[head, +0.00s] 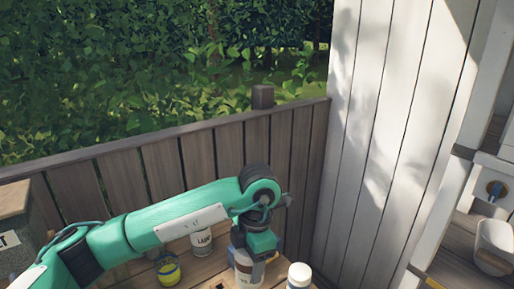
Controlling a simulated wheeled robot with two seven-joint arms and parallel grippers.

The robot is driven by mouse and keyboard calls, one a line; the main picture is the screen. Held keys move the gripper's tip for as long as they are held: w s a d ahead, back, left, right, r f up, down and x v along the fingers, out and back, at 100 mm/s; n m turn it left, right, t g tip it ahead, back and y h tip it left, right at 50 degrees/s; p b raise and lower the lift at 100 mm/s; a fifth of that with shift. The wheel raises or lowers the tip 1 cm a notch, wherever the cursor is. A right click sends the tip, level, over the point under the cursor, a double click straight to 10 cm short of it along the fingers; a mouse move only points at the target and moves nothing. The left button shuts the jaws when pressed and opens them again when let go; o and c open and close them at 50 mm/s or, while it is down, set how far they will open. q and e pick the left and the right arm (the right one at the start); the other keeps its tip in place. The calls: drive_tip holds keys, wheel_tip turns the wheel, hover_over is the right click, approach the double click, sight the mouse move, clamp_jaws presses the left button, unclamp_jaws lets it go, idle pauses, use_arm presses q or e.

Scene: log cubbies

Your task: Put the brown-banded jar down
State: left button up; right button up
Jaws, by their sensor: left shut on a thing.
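My left gripper (256,256) reaches in over the wooden surface (205,268) at the bottom of the head view and points down. It is shut on the brown-banded jar (246,272), a pale jar with a brown band near its top. The gripper hides part of the jar's upper side. My right gripper is not in view.
A white labelled can (201,243) and a yellow-banded container (168,271) stand left of the jar. A white-lidded jar (299,275) stands close on its right. A wooden fence (225,148) runs behind, a white plank wall (385,130) to the right. Shelves with a white bin (494,243) are far right.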

use_arm(q)
drive_tip(key=s+a+f+m+t, duration=0.1)
drive_tip(key=a+f+m, duration=0.1)
drive_tip(key=a+m, duration=0.8)
drive_tip(key=s+a+f+m+t+h, duration=0.1)
drive_tip(key=a+f+m, duration=0.2)
drive_tip(key=a+m, duration=0.6)
drive_tip(key=shift+a+m, duration=0.35)
drive_tip(key=shift+m, duration=1.85)
drive_tip(key=shift+s, duration=0.1)
